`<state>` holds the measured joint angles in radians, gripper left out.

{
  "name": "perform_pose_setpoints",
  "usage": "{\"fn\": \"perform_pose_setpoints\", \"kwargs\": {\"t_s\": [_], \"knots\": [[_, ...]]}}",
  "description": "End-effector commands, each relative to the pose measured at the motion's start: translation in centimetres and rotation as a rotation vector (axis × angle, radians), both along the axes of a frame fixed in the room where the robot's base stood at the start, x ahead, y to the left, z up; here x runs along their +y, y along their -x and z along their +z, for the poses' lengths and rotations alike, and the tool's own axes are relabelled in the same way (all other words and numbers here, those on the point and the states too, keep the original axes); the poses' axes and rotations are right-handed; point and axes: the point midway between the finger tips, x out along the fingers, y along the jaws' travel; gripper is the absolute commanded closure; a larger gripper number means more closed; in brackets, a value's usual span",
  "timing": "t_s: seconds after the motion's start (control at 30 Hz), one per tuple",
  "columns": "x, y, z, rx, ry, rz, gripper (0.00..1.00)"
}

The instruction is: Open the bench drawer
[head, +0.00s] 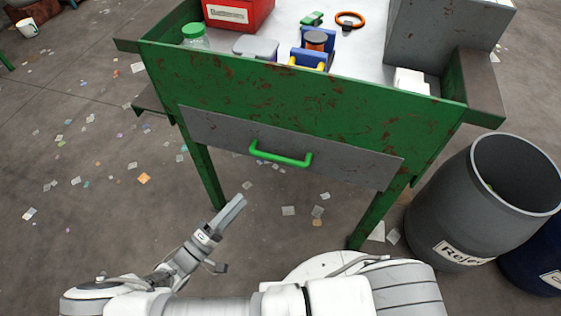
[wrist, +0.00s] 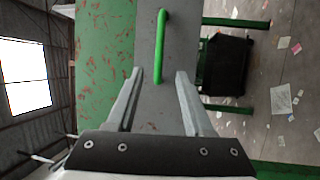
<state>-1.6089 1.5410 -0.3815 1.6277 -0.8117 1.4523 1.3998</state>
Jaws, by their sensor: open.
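The bench drawer (head: 345,167) is a grey front panel set under the green, rust-flecked bench (head: 290,105). It looks shut, flush below the bench apron. Its bright green bar handle (head: 281,156) sits at the middle of the panel. My gripper (head: 240,203) is below and left of the handle in the head view, apart from it. In the wrist view my gripper (wrist: 158,75) is open and empty, its two fingers pointing at the drawer front (wrist: 150,95). The handle (wrist: 159,42) shows ahead, roughly in line with the gap between the fingers.
On the bench top are a red bin (head: 238,14), a green-lidded jar (head: 194,35) and an orange ring (head: 350,20). A grey reject barrel (head: 440,215) stands right of the bench. Paper scraps litter the floor. The space before the drawer is otherwise clear.

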Motion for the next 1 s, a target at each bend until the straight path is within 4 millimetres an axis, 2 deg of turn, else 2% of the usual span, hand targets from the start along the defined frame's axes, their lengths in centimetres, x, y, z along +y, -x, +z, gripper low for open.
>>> {"fn": "perform_pose_setpoints", "kwargs": {"t_s": [0.17, 0.7, 1.0], "knots": [[-1.5, -1.6, 0.5, -0.002, 0.001, -0.004, 0.48], [-9.2, -9.8, 2.4, -0.001, 0.0, -0.005, 0.48], [-11.4, -12.2, 2.9, 0.001, -0.001, -0.003, 0.48]]}}
